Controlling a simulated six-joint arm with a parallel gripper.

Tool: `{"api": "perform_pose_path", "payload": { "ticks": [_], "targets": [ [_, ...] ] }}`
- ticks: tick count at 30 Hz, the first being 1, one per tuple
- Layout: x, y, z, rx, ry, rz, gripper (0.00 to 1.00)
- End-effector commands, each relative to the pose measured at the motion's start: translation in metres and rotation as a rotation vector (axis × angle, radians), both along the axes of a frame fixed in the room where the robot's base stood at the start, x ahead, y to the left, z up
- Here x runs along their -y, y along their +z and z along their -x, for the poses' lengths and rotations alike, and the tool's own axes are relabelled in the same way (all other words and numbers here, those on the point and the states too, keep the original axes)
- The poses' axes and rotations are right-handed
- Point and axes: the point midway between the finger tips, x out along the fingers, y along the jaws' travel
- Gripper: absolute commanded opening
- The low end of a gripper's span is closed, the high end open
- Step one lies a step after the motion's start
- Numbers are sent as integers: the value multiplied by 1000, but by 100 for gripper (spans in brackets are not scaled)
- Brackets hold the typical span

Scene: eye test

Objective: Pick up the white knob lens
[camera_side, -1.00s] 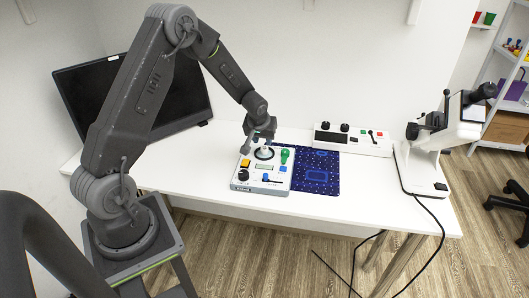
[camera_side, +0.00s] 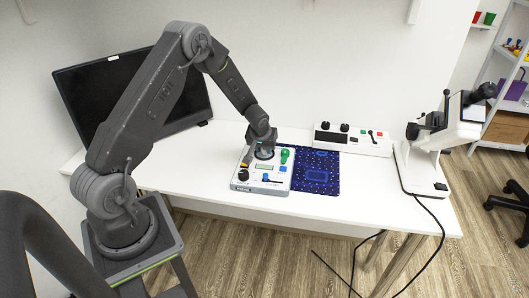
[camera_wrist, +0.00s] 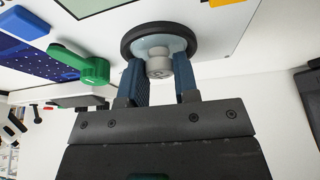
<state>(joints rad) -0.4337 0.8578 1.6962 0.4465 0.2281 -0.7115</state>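The white knob lens (camera_wrist: 158,66) is a pale round disc with a white-grey knob, in a black ring on the grey-white control panel (camera_side: 244,186). In the wrist view its knob sits between the two blue fingers of my gripper (camera_wrist: 162,82). In the side view my gripper (camera_side: 262,146) is low over the panel and hides most of the lens. The lens still appears level in its ring.
A green knob (camera_side: 284,156) stands close to the right of my gripper. The panel also has a blue button (camera_side: 265,177). A dark blue mat (camera_side: 318,178) lies to the right, with a white switch box (camera_side: 365,143) behind it. A black monitor (camera_side: 180,110) stands behind my arm.

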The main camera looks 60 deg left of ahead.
Motion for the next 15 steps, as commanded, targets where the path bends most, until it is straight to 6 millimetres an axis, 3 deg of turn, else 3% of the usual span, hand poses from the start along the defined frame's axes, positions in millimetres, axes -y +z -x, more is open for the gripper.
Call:
{"api": "perform_pose_path", "payload": {
  "ticks": [10, 15],
  "targets": [
    [0, 1, 0, 1, 0, -1, 6],
    [0, 12, -1, 3, 0, -1, 6]
  ]
}}
